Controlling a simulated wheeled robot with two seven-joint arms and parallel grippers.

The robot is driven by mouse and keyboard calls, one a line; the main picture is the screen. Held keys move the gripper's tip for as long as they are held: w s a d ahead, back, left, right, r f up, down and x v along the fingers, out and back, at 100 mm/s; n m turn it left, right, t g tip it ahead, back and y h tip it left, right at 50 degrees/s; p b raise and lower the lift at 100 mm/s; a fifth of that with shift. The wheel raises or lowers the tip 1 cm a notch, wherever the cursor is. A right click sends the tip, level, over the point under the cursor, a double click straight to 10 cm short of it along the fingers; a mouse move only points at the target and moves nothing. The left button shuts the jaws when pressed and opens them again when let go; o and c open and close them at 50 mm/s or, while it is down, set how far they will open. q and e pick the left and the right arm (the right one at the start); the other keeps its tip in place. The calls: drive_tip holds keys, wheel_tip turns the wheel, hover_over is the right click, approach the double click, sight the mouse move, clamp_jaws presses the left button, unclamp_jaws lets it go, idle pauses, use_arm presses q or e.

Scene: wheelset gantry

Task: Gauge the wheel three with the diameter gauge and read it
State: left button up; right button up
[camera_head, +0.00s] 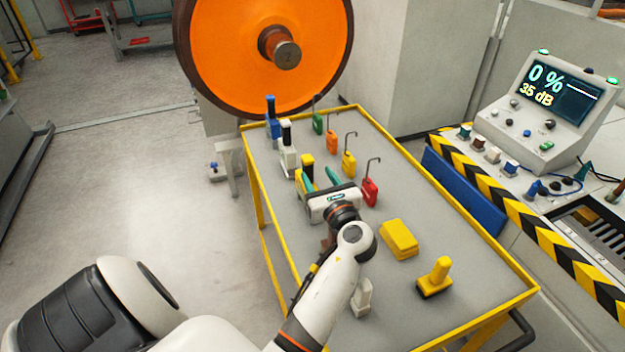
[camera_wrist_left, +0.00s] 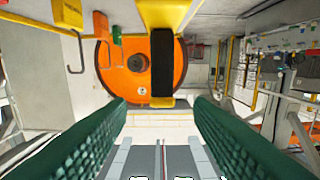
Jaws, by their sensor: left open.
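A large orange wheel (camera_head: 240,50) with a dark rim stands behind the table; its hub end bears a mark like a "2". The wheel also shows in the left wrist view (camera_wrist_left: 118,78). My left gripper (camera_head: 319,177) is open over the table, its teal fingers pointing toward the wheel. A yellow tool with a black grip (camera_head: 307,160) stands at the fingertips, partly hidden by the gripper. In the left wrist view its black grip (camera_wrist_left: 162,68) lies ahead, between the fingers in the picture. I cannot tell which tool is the diameter gauge. My right gripper is not in view.
Blue (camera_head: 273,128) and white (camera_head: 288,158) tools stand along the table's left side. Green, orange, yellow and red (camera_head: 370,193) hooked pieces line its right. A yellow block (camera_head: 398,240) and yellow-black tool (camera_head: 436,278) stand nearer. A console screen (camera_head: 560,90) reads "0 %" and "35 dB".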

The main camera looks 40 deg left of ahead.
sight(310, 164)
use_arm(q)
drive_tip(key=x, duration=0.3)
drive_tip(key=shift+s+r, duration=0.1)
drive_tip(key=shift+s, duration=0.05)
drive_tip(key=shift+w+a+p, duration=0.3)
drive_tip(key=shift+a+p, duration=0.05)
drive_tip(key=shift+a, duration=0.15)
drive_tip(key=shift+w+a, duration=0.2)
drive_tip(key=shift+a, duration=0.15)
drive_tip(key=x, duration=0.2)
drive_tip(key=p+x, duration=0.1)
drive_tip(key=x, duration=0.1)
drive_tip(key=shift+a+f, duration=0.1)
drive_tip(key=shift+f, duration=0.2)
drive_tip(key=shift+c, duration=0.6)
clamp_jaws()
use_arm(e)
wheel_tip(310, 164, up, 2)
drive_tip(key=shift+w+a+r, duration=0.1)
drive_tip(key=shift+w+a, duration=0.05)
use_arm(q)
drive_tip(key=shift+r, duration=0.1)
